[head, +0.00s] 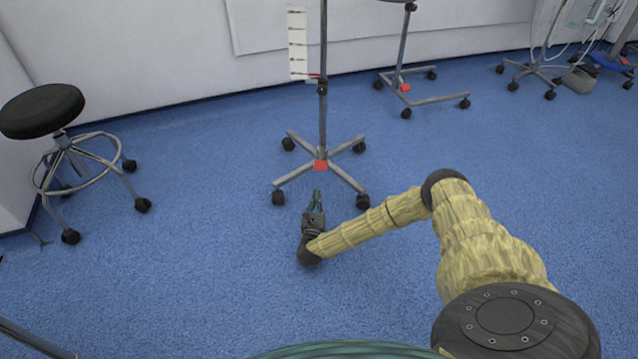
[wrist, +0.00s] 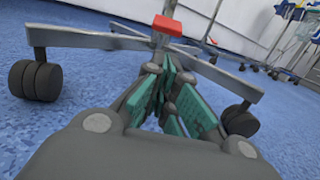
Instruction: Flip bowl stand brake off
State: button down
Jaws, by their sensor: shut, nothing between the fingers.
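A wheeled stand (head: 323,120) with a grey pole stands in the middle of the head view; its top is cut off, so no bowl shows. A red brake pedal (head: 320,166) sits at the hub of its base. The pedal also shows at top centre in the wrist view (wrist: 167,25), sloping outward from the hub. My gripper (head: 317,194) is low over the floor, in front of the base between two near legs. Its teal-padded fingers (wrist: 170,75) are shut and empty, pointing at the hub just below the pedal in the picture. Contact with the pedal cannot be told.
Castors (head: 278,198) and (head: 362,201) flank my gripper. A second stand (head: 420,100) with its own red pedal (head: 405,88) is behind to the right. A black stool (head: 42,110) is at left. The blue floor (head: 180,270) in front is clear.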

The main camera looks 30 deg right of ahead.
aim_at(319, 160)
dwell(0.3)
jog(key=b+x, duration=0.4)
jog(key=x, duration=0.4)
jog(key=shift+w+d+f, duration=0.1)
jog(key=shift+w+d, duration=0.15)
jog(key=shift+w, duration=0.05)
jog(key=shift+w+d+b, duration=0.35)
jog(key=shift+w+b, duration=0.05)
jog(key=shift+w, duration=0.1)
